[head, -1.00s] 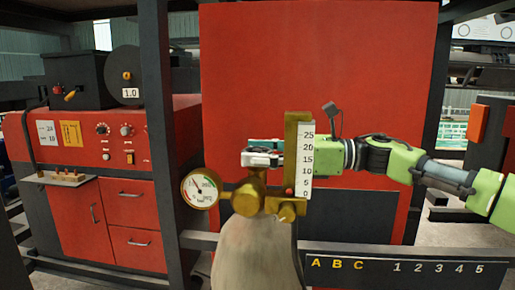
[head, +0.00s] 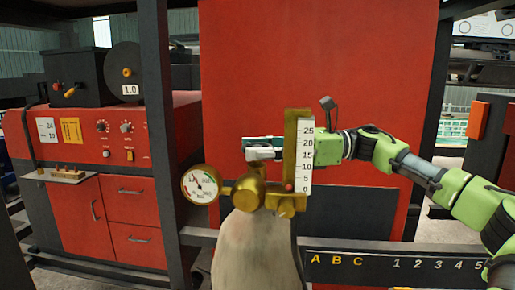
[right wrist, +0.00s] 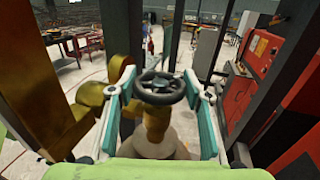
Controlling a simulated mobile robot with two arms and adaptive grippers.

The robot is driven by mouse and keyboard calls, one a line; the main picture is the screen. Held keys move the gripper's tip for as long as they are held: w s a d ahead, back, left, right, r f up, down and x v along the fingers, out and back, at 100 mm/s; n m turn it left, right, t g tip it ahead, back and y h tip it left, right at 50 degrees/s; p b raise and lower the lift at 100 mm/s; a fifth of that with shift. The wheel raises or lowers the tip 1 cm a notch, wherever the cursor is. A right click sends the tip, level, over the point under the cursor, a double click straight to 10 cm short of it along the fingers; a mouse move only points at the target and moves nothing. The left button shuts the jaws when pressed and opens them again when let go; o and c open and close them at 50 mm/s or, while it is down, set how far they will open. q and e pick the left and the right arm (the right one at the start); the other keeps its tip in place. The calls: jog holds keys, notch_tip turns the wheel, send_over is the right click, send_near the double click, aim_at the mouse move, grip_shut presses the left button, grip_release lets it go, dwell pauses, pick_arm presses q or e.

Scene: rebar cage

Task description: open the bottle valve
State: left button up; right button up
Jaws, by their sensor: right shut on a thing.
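The gas bottle (head: 255,250) stands upright with a brass valve body (head: 248,192) on top. The valve's dark handwheel (right wrist: 158,88) shows in the right wrist view, above the brass stem; in the head view I cannot make it out. My right gripper (head: 264,148) comes in from the right behind the brass flowmeter. In the right wrist view its teal-padded fingers (right wrist: 158,98) sit on both sides of the handwheel, shut on it. A round pressure gauge (head: 201,184) is left of the valve. My left gripper is not in view.
The flowmeter's white scale (head: 306,155) stands close in front of my right gripper, with a red ball near 0. A dark rail (head: 400,262) with letters and numbers crosses low on the right. A red machine cabinet (head: 110,215) stands at left.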

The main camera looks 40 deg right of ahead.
jog(key=n+g+y+p, duration=0.1)
jog(key=n+g+p, duration=0.1)
jog(key=g+p, duration=0.1)
jog(key=n+g+y+p, duration=0.1)
jog(key=g, duration=0.1)
jog(key=shift+w+r+n+y, duration=0.1)
jog(key=shift+r+n+y, duration=0.2)
jog(key=shift+r+n, duration=0.1)
jog(key=shift+f+n+g+p, duration=0.15)
jog(key=shift+n+g+p, duration=0.5)
jog(key=shift+g, duration=0.45)
jog(key=shift+f+n+g+y, duration=0.15)
jog(key=shift+n+g+y, duration=0.15)
jog(key=shift+n+g, duration=0.6)
jog(key=shift+g, duration=0.4)
jog(key=o, duration=1.1)
jog(key=shift+r, duration=4.9)
